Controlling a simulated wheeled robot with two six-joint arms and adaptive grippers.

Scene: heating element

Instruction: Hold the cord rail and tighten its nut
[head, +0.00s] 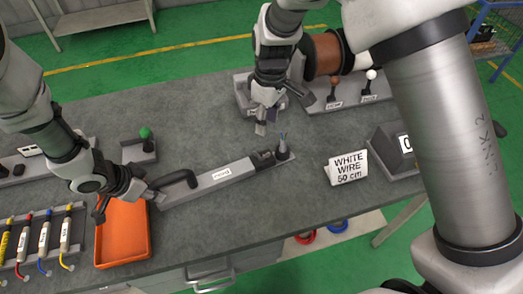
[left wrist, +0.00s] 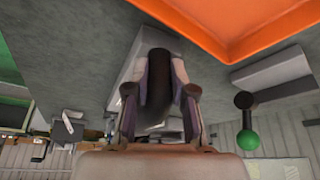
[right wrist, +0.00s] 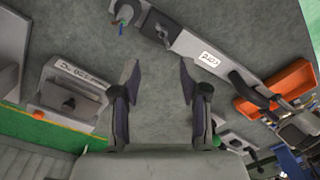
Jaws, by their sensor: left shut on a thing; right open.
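The cord rail (head: 205,188) is a long grey labelled bar lying slantwise on the table. A black handle (head: 180,180) stands at its left end. A dark block (head: 263,157) sits near its right end, beside a post (head: 282,152) with a blue tip. I cannot tell which part is the nut. My left gripper (head: 148,192) is shut on the black handle, which shows between its fingers in the left wrist view (left wrist: 156,75). My right gripper (head: 268,120) is open and empty above the table, behind the rail's right end; the right wrist view shows bare table between its fingers (right wrist: 160,75).
An orange tray (head: 122,262) lies under my left gripper. A rack of coloured wires (head: 40,240) is at left, a green-knobbed holder (head: 146,135) behind. A labelled grey box (right wrist: 72,98) stands near my right gripper. A WHITE WIRE sign (head: 348,168) stands right of the rail.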

